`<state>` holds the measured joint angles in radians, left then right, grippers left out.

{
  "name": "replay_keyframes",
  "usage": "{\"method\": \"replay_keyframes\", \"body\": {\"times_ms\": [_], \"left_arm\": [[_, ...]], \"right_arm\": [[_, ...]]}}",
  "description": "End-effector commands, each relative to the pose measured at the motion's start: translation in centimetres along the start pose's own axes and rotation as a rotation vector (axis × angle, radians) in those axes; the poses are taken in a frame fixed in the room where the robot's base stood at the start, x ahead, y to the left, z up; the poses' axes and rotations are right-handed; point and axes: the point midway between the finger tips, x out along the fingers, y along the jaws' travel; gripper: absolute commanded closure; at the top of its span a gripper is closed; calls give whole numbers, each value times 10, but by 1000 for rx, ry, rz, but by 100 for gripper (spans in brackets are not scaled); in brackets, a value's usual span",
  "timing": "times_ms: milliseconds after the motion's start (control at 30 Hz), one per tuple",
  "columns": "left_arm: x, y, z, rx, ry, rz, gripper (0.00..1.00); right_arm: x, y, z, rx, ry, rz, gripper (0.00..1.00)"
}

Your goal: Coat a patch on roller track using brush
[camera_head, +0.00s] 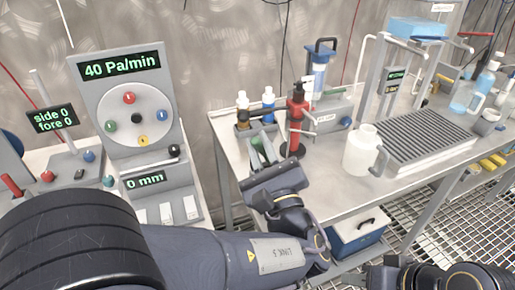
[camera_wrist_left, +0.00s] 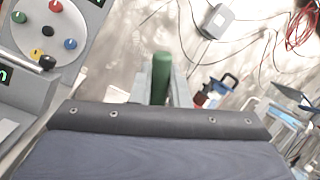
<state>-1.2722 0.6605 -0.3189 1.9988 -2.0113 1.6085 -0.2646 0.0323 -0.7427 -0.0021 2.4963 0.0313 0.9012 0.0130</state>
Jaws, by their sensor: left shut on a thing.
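My left gripper (camera_head: 262,155) is over the left end of the steel bench, beside a red stand. It is shut on a green handle (camera_wrist_left: 161,76), which stands between the fingers in the left wrist view. It may be the brush's handle; I see no bristles. A grey slatted rack (camera_head: 425,137) lies on the bench at right; I cannot tell whether it is the roller track. No coated patch can be made out. Part of my right arm shows at the lower right, but its fingers do not.
A dial panel (camera_head: 120,65) reading "40 Pa/min" and "0 mm" stands at left. The red stand (camera_head: 297,120), white and blue bottles and a white jug (camera_head: 362,150) crowd the bench (camera_head: 335,190). A blue box (camera_head: 357,232) sits beneath. The bench front is clear.

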Motion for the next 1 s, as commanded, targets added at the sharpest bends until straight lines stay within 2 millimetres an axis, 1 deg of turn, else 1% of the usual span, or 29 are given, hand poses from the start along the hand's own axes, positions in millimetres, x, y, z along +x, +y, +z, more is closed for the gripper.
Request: {"method": "replay_keyframes", "body": {"times_ms": [33,233,1000], "left_arm": [[4,-5,7,0,-1,1,100],[9,-12,16,1,-2,3,100],[9,-13,16,1,-2,4,100]], "right_arm": [[-7,-3,-4,0,0,0,64],[-16,-7,-8,0,0,0,64],[-15,-7,-8,0,0,0,64]]}}
